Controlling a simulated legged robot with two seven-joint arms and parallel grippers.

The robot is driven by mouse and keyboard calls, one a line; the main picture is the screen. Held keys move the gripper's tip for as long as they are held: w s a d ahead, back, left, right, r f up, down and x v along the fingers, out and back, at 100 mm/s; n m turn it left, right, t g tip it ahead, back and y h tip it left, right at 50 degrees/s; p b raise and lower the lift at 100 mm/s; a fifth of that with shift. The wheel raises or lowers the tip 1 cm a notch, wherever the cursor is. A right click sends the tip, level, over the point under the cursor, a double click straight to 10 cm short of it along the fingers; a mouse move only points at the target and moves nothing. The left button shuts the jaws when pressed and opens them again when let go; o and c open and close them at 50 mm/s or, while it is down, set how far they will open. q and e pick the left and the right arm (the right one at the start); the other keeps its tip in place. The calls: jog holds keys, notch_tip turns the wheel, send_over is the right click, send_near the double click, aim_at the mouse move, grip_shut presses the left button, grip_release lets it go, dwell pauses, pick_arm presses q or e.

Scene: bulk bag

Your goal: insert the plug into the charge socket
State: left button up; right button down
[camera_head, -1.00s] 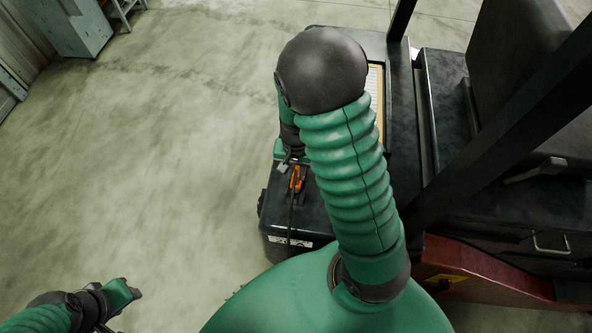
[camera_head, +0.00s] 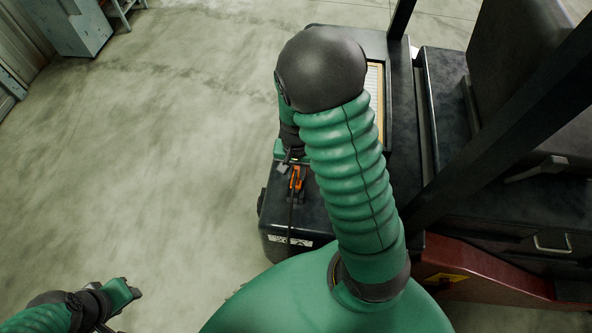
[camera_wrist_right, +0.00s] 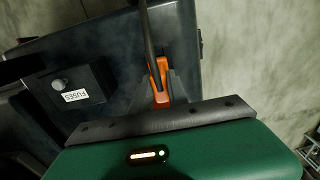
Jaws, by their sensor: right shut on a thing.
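The orange plug (camera_head: 297,179) is at the near end of the dark truck body, with a dark cable running down from it. In the right wrist view the plug (camera_wrist_right: 159,79) sits between the fingers of my right gripper (camera_wrist_right: 157,98), which is shut on it. In the head view my right gripper (camera_head: 286,167) is partly hidden by my arm. I cannot make out the charge socket in either view. My left gripper (camera_head: 136,293) is at the lower left, away from the truck, and its opening is unclear.
The black truck body (camera_head: 283,218) lies under the plug. In the right wrist view a box labelled FUSES (camera_wrist_right: 77,92) stands left of the plug. A dark post (camera_head: 500,125) rises at the right. Open concrete floor (camera_head: 150,150) lies to the left.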

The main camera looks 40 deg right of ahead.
jog(key=shift+f+b, duration=1.45)
jog(key=shift+f, duration=0.4)
jog(key=c, duration=1.2)
grip_release()
notch_tip(320, 180, up, 17)
jog(key=shift+f, duration=0.15)
jog(key=shift+b, duration=0.3)
